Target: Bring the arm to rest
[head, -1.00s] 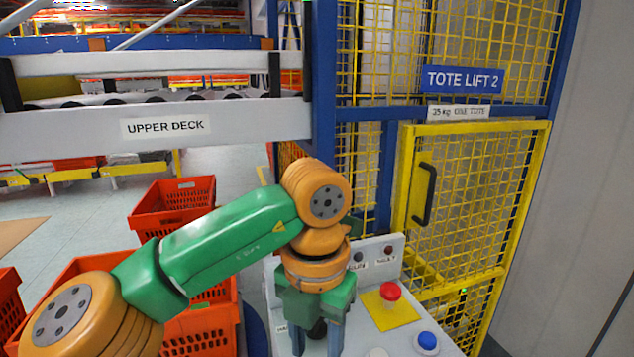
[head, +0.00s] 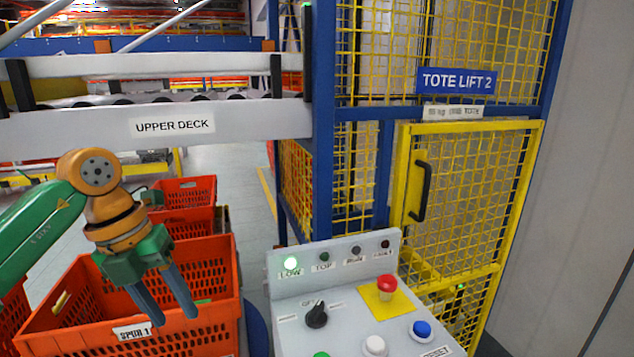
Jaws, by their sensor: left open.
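My left arm comes in from the left edge of the head view. Its green and orange links end in the left gripper (head: 170,311), whose two blue-grey fingers point down and are apart, with nothing between them. The gripper hangs in front of or over the near orange tote (head: 222,285), left of the control panel (head: 290,338); I cannot tell its height above the tote. My right gripper is not in view.
More orange totes (head: 186,190) stand behind the near one.

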